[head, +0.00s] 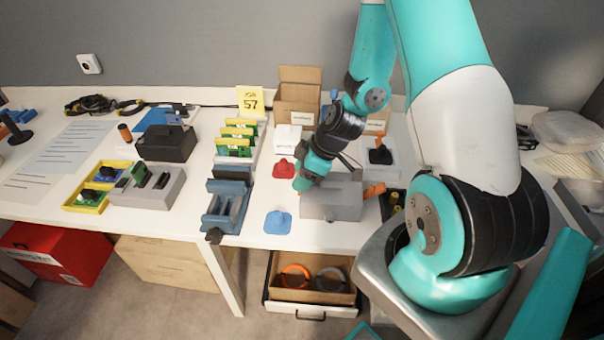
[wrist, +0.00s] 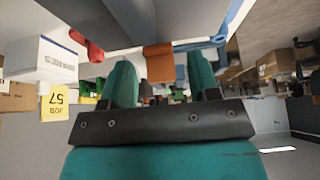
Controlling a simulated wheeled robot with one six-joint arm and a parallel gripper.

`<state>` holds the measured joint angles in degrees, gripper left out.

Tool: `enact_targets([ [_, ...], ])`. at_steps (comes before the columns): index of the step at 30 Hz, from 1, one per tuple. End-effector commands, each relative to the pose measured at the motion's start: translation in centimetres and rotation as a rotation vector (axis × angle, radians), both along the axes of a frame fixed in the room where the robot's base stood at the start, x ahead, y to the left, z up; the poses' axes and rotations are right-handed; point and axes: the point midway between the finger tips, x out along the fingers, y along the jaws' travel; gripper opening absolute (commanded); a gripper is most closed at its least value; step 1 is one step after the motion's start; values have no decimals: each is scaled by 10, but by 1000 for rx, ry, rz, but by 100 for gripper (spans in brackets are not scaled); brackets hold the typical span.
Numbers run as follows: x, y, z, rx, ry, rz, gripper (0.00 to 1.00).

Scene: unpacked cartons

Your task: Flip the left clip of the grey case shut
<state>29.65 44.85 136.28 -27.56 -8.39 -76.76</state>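The grey case (head: 335,205) stands near the front edge of the table. An orange clip (head: 374,190) sticks out from its right side. My gripper (head: 303,182) points down at the case's left end and hides that side in the head view. In the wrist view, my gripper (wrist: 161,72) has its two teal fingers apart. An orange clip (wrist: 160,63) shows between them, with a gap on each side. I cannot tell how near it is in depth. This looks like the left clip.
A red piece (head: 283,168) and a blue piece (head: 278,223) lie left of the case. A blue-grey rack (head: 226,205) stands further left. Cardboard boxes (head: 297,98) and a white box (head: 287,139) are behind. An open drawer (head: 311,285) sits below the table.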

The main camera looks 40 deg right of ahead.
Motion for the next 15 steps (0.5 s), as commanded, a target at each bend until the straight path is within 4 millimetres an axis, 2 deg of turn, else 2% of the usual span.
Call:
enact_targets([
  [8,-1,-1,3,0,0,0,55],
  [11,-3,-5,11,-1,-3,-1,55],
  [15,-12,-15,37,-4,-6,-4,55],
])
